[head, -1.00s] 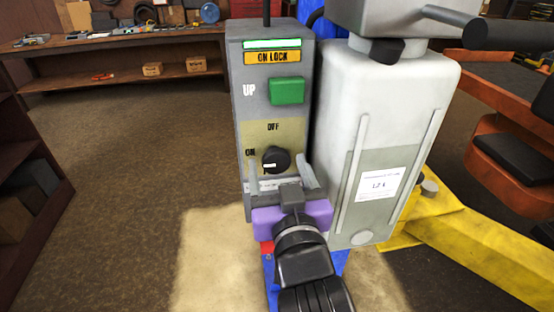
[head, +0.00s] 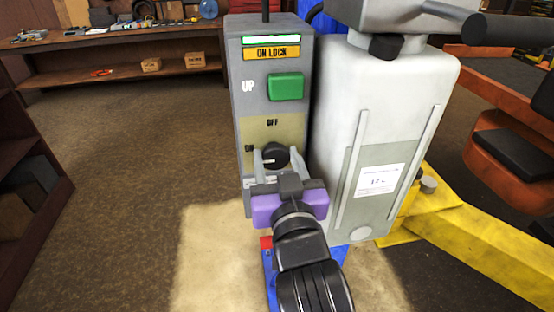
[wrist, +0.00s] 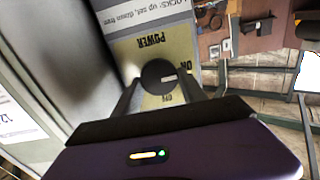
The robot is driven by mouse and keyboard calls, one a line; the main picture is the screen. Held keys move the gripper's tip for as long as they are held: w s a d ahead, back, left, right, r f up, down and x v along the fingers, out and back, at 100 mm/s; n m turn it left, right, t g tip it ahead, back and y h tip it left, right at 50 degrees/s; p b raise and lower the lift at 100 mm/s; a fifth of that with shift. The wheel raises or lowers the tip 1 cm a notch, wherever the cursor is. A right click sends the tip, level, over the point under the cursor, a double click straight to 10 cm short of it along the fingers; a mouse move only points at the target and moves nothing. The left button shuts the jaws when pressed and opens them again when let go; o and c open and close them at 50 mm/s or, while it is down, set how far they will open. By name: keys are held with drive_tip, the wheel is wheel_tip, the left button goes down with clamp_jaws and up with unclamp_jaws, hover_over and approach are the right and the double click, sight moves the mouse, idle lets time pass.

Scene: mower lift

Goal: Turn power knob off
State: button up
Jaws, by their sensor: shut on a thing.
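The black round power knob (head: 275,155) is on the beige lower panel of the grey control box (head: 240,120), below the OFF label and right of the ON label. In the wrist view the knob (wrist: 158,76) shows upside down, and its white mark points toward ON. My gripper (head: 274,160) reaches up from below with its two grey fingers on either side of the knob. The gripper (wrist: 161,88) is shut on it, with one finger at each side. The fingers hide part of the knob's edge and of the ON label.
A green UP button (head: 286,87) and an orange ON LOCK label (head: 272,53) are higher on the box. A white tank (head: 400,100) stands close at right, beside a yellow lift arm (head: 480,240). The floor at left (head: 140,170) is clear.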

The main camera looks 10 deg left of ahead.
drive_tip(key=m+b, duration=0.1)
drive_tip(key=m, duration=0.1)
drive_tip(key=m+b, duration=0.1)
drive_tip(key=m, duration=0.1)
drive_tip(key=shift+d+f+m+b, duration=0.1)
drive_tip(key=shift+f+m+b, duration=0.1)
drive_tip(key=shift+m+b, duration=0.2)
drive_tip(key=m+b, duration=0.2)
drive_tip(key=m, duration=0.2)
drive_tip(key=shift+d+m, duration=0.1)
drive_tip(key=shift+m, duration=0.2)
drive_tip(key=m+b, duration=0.2)
drive_tip(key=m, duration=0.2)
drive_tip(key=shift+f, duration=0.15)
drive_tip(key=shift+m+b, duration=1)
drive_tip(key=shift+m, duration=1.1)
drive_tip(key=o, duration=1.3)
drive_tip(key=shift+o, duration=0.2)
